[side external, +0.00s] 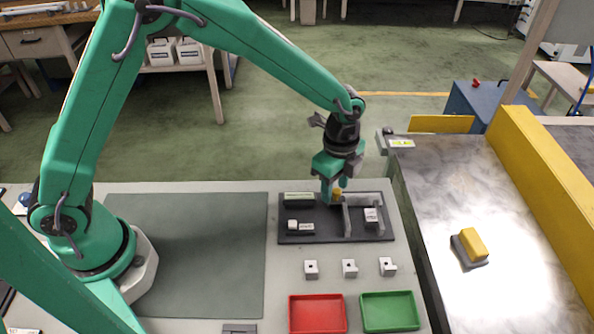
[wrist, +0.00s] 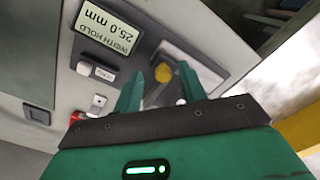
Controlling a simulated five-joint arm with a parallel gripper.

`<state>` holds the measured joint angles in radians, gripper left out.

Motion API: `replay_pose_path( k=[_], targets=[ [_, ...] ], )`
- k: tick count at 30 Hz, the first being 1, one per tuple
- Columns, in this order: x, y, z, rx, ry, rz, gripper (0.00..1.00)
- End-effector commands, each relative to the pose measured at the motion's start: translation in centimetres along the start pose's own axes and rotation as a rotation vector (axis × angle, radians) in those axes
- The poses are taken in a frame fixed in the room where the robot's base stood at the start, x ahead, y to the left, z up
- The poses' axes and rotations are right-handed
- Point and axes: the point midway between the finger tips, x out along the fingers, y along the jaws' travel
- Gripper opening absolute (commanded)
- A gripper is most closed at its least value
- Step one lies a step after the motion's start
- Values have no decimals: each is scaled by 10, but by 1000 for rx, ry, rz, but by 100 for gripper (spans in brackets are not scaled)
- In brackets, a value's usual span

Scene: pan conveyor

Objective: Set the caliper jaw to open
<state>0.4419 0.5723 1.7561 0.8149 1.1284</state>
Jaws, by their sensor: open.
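The caliper station is a dark plate (side external: 312,236) on the table, with grey jaw bars (side external: 347,216) standing on its right half. A yellow knob (side external: 337,194) shows between my gripper's fingers (side external: 334,192). In the wrist view the yellow knob (wrist: 163,73) sits between the two green fingertips (wrist: 160,76), with space on both sides. My gripper is open and low over the station. A display (wrist: 108,31) on the station reads "25.0 mm" and "WIDTH HOLD". The fingers partly hide the jaw, so its exact setting is hard to tell.
Several grey blocks, one here (side external: 349,267), stand in front of the station. A red tray (side external: 317,314) and a green tray (side external: 391,311) lie nearer. At right a conveyor (side external: 475,200) carries a yellow-topped part (side external: 473,243). A bare grey-green mat (side external: 190,255) lies left.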

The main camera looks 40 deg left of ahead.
Motion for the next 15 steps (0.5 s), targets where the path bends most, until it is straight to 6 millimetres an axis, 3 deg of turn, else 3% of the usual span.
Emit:
replay_pose_path(
  k=[15],
  targets=[
    [-57, 0, 0, 0, 1, -3, 41]
  ],
)
